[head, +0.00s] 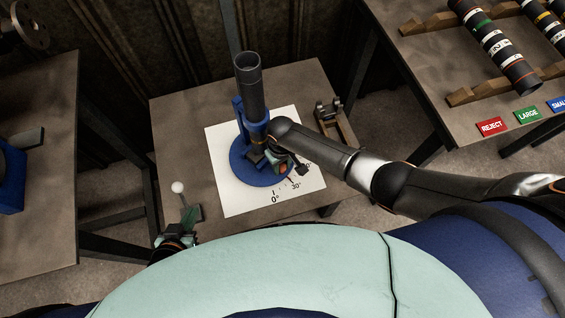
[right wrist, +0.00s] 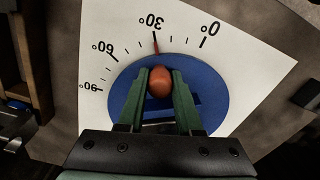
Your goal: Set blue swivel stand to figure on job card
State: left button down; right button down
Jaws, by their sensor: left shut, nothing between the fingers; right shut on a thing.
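The blue swivel stand (head: 247,173) sits on a white dial sheet (head: 232,196) and holds an upright dark tube (head: 250,85). In the right wrist view its round blue base (right wrist: 213,90) has a thin red pointer (right wrist: 155,43) at or very near the 30° mark. My right gripper (right wrist: 160,82) is shut on a red-orange knob (right wrist: 160,84) on the base; it also shows in the head view (head: 281,165), low beside the tube. My left gripper (head: 189,216) is shut and empty at the table's near left corner. I cannot make out a job card.
A white ball on a thin stem (head: 178,187) stands by my left gripper. A small dark holder (head: 328,112) is on the table's right. The right-hand table (head: 425,75) carries banded shafts on wooden rails and REJECT, LARGE and SMALL labels. The table's back left is clear.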

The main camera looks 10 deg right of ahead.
jog(key=c, duration=0.6)
grip_release()
jog(key=shift+r+p, duration=0.3)
jog(key=shift+r, duration=0.25)
notch_tip(320, 180, up, 12)
jog(key=p, duration=0.3)
jog(key=shift+f, duration=0.25)
